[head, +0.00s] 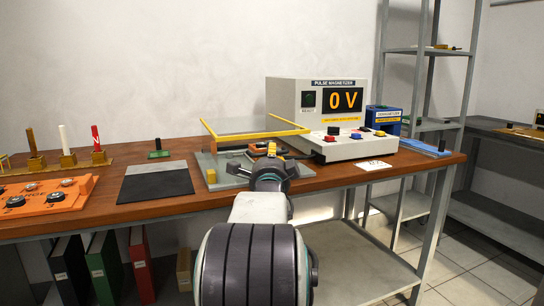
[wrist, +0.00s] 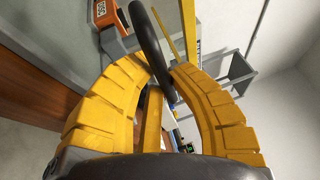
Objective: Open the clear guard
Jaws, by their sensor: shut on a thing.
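The clear guard (head: 262,134) shows in the head view as a see-through panel with yellow edges. It is above a grey base plate (head: 207,167) on the bench; how far it is tilted is hard to tell. My gripper (head: 271,149) is at the front right of the fixture, below the guard's front yellow edge. In the wrist view, my yellow fingers (wrist: 163,68) close around a dark rounded bar (wrist: 147,37), which looks like the guard's handle. A yellow bar (wrist: 188,25) runs just beyond it. My arm and gripper hide part of the fixture.
The pulse magnetizer (head: 290,98), reading 0 V, stands behind right, with a blue box (head: 383,119) beside it. A dark mat (head: 156,185) and an orange panel (head: 45,198) lie left on the wooden bench (head: 110,212). A white card (head: 373,165) lies front right.

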